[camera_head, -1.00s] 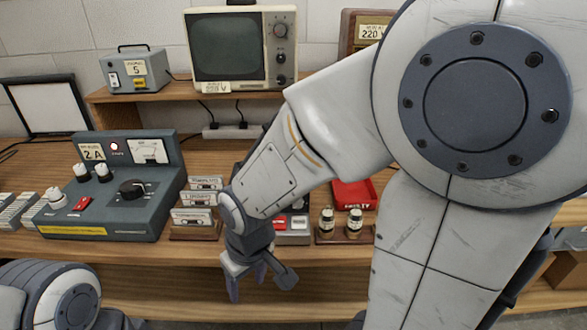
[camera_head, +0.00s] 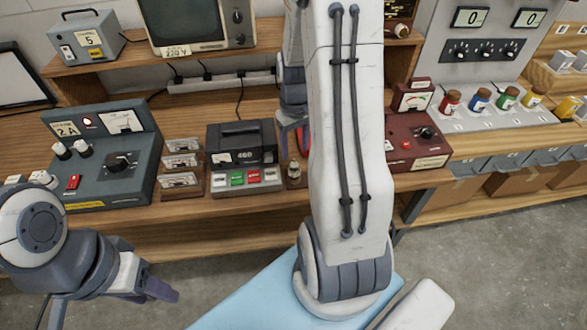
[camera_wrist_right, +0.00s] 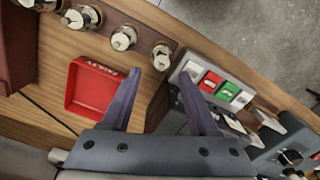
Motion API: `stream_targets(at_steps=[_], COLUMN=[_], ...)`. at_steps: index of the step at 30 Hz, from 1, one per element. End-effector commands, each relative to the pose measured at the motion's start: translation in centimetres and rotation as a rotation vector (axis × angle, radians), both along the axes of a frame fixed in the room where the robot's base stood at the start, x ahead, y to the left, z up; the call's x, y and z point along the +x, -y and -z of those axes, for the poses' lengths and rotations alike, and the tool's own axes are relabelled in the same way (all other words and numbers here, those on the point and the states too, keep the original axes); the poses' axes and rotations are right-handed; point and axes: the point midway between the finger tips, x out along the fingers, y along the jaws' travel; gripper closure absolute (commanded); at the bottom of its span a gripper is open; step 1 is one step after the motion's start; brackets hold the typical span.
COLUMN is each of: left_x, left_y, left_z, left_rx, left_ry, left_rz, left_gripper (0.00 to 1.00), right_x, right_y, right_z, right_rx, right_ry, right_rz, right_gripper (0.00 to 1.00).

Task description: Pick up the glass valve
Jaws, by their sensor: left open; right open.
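Several small glass valves with pale tops and dark bases stand in a row on a wooden strip. In the right wrist view the valve nearest my fingers (camera_wrist_right: 162,56) stands just beyond the fingertips, with another (camera_wrist_right: 123,38) left of it. In the head view one valve (camera_head: 294,172) shows; my right arm hides the others. My right gripper (camera_wrist_right: 157,80) is open and empty, pointing down at the bench between a red tray and the button unit. Its fingers are partly hidden in the head view. My left gripper (camera_head: 148,270) is open and empty in front of the bench.
The red tray (camera_wrist_right: 70,93) lies beside the valve strip. A dark deck (camera_head: 240,142) with coloured buttons stands left of the strip, with cassettes (camera_head: 180,165) farther left. A dark red meter unit (camera_head: 425,140) stands to the right. The floor in front is open.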

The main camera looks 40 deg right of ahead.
Motion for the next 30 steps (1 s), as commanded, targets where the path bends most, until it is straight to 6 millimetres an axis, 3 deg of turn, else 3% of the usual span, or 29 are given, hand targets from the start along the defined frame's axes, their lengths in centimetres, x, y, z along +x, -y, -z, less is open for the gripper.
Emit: stream_targets(at_steps=[3, 11, 19, 29, 30], left_x=[0.0, 0.0, 0.0, 0.0, 0.0], left_y=[0.0, 0.0, 0.0, 0.0, 0.0], left_z=[-0.3, -0.7, -1.7, -1.7, -1.7], left_rx=[0.0, -0.001, -0.001, 0.0, 0.0], left_ry=[0.0, 0.001, 0.001, 0.0, 0.0], left_rz=[0.0, 0.0, -0.001, -0.001, -0.001], left_gripper=[0.5, 0.5, 0.5, 0.5, 0.5], right_x=[-0.1, -0.1, -0.2, -0.1, -0.1], right_y=[-0.1, -0.2, -0.4, -0.3, -0.3], right_z=[1.8, 3.8, 7.4, 8.2, 8.2], right_rx=[0.003, 0.003, 0.001, -0.001, -0.001], right_ry=[-0.004, -0.004, -0.003, 0.002, 0.002], right_rz=[-0.001, -0.001, -0.001, -0.001, -0.001], right_gripper=[0.4, 0.4, 0.4, 0.4, 0.51])
